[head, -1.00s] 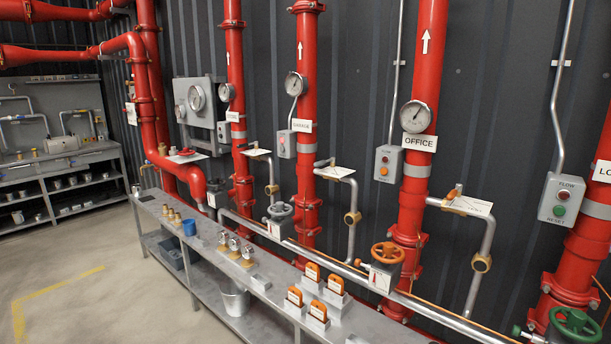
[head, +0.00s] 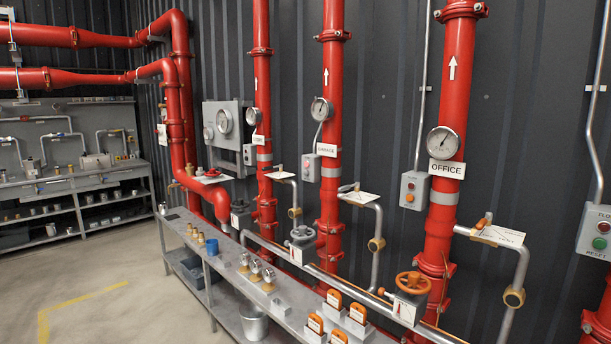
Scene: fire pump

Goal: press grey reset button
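Several grey switch boxes with small round buttons hang on the dark ribbed wall beside the red pipes. The box at the right edge (head: 594,232) is marked RESET at its bottom and has a red button (head: 602,227) above a green one (head: 599,243). The box by the OFFICE sign (head: 414,190) has an orange lower button (head: 410,198). The box by the GARAGE sign (head: 311,168) and the small box farther left (head: 249,155) are too small to read. I cannot make out a clearly grey reset button. My gripper is not in view.
A shelf unit (head: 70,205) stands at far left. Floor at lower left is clear.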

